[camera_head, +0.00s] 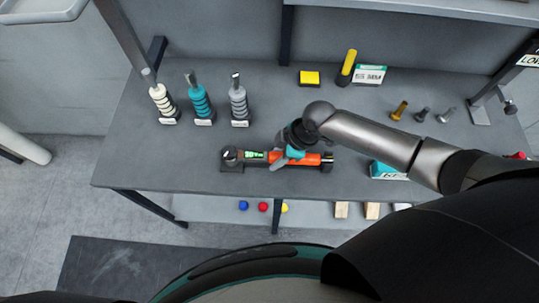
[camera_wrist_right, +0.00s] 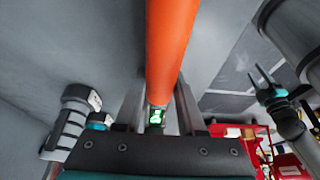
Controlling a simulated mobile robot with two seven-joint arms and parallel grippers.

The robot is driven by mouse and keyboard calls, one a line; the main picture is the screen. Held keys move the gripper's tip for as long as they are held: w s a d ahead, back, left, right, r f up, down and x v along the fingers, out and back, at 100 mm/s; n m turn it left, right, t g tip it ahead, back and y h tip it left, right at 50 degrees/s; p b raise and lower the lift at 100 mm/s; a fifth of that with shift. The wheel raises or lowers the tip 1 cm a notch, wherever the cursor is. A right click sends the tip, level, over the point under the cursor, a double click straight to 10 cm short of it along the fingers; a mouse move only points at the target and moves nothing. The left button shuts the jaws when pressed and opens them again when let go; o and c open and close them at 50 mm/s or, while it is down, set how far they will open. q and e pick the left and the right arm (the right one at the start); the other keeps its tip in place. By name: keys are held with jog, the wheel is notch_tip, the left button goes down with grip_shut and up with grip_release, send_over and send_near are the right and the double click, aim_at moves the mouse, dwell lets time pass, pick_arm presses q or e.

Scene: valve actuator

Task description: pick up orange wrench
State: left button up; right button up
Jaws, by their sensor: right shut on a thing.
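The orange wrench (camera_head: 308,160) has an orange handle, a green lit display and a dark head at its left end. It lies lengthwise over a black holder (camera_head: 232,168) near the bench's front edge; whether it is lifted clear, I cannot tell. My right gripper (camera_head: 278,160) reaches down over its middle and is shut on it. In the right wrist view, the orange handle (camera_wrist_right: 170,45) runs between the fingers of my right gripper (camera_wrist_right: 160,105). My left gripper (camera_wrist_right: 267,70) shows small at the right of that view, with its fingers apart; it is outside the head view.
White, teal and grey-handled tools (camera_head: 198,103) stand at the bench's left. Several bolts (camera_head: 422,114) stand at the right, and a teal box (camera_head: 387,170) is near my right forearm. The bench's front left is clear.

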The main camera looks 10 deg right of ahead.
grip_shut()
jog(key=shift+w+r, duration=0.1)
jog(key=shift+r, duration=0.1)
dwell(0.3)
